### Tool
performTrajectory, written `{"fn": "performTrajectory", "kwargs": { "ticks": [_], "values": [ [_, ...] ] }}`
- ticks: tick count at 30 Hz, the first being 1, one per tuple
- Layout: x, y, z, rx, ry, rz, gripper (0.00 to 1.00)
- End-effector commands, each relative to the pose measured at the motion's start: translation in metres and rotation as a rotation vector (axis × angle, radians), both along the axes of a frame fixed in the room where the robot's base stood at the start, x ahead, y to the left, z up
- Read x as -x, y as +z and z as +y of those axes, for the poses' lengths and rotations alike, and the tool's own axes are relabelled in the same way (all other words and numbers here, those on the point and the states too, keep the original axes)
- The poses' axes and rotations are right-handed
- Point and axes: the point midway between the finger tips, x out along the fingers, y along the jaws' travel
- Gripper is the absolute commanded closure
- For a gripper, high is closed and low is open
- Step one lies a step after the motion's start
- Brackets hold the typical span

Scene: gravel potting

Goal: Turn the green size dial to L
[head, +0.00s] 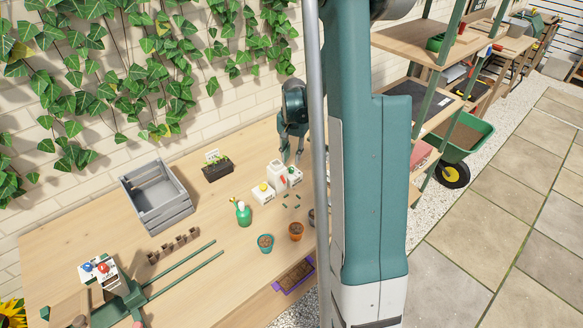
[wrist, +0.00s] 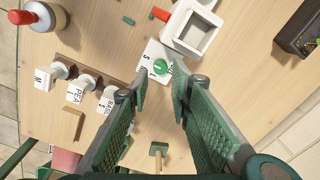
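The green size dial (wrist: 161,66) is a small round knob on a white plate (wrist: 149,56) printed with dark letters; which letter it points to is too small to tell. The plate adjoins a white box with a square opening (wrist: 192,35), which also shows in the head view (head: 276,174). My gripper (wrist: 160,88) is open, its two green fingers spread on either side below the dial in the wrist view. Nothing shows between them. In the head view my gripper (head: 292,152) hangs just above the white boxes. Contact with the dial cannot be told.
White labelled tags (wrist: 75,90) stand left in the wrist view. Small green pieces lie near the boxes.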

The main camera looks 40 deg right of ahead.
Motion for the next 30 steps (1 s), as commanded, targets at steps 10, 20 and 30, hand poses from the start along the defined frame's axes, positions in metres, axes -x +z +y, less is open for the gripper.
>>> {"fn": "performTrajectory", "kwargs": {
  "ticks": [10, 20, 30],
  "values": [
    [-0.001, -0.039, 0.0, 0.0, 0.0, 0.0, 0.78],
    [-0.002, -0.059, 0.001, 0.0, 0.0, 0.0, 0.78],
    [-0.002, -0.06, 0.001, 0.0, 0.0, 0.0, 0.8]
  ]
}}
